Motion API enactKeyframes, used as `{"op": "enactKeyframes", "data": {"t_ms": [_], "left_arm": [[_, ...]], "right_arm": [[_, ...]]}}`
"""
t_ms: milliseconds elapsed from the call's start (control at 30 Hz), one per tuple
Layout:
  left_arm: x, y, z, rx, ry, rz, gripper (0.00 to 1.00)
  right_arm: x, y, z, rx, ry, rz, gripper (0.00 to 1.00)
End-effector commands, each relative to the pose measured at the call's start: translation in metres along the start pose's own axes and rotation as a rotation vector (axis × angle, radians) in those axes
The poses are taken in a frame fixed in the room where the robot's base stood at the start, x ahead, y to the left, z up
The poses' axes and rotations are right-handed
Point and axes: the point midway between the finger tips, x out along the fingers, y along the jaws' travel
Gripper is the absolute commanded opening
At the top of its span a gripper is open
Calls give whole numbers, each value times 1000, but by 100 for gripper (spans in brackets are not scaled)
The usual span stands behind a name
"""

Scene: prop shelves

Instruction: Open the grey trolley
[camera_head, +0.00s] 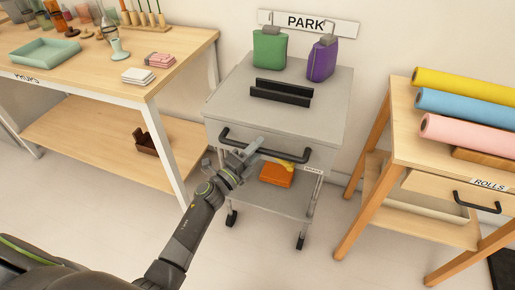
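The grey trolley (322,112) stands against the wall under a "PARK" sign. Its drawer front (312,160) appears closed, with a long black handle (268,151) across it. My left gripper (252,150) is at the left-middle part of this handle, overlapping it in the picture. Its fingers are small here, and I cannot tell whether they are open or shut on the handle. My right gripper is not in view.
A green container (269,50), a purple container (321,62) and a black rack (281,92) are on the trolley top. An orange box (277,175) sits on its lower shelf. A props table (110,75) stands left; a rolls table (404,132) stands right.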

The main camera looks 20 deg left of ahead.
Motion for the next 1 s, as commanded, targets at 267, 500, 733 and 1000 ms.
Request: {"op": "enactKeyframes", "data": {"t_ms": [267,500,733,1000], "left_arm": [[3,0,0,0,0,1,40],[3,0,0,0,-1,1,16],[3,0,0,0,-1,1,0],[2,0,0,0,-1,1,0]], "right_arm": [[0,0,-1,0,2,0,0],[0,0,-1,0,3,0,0],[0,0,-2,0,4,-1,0],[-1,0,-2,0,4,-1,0]]}}
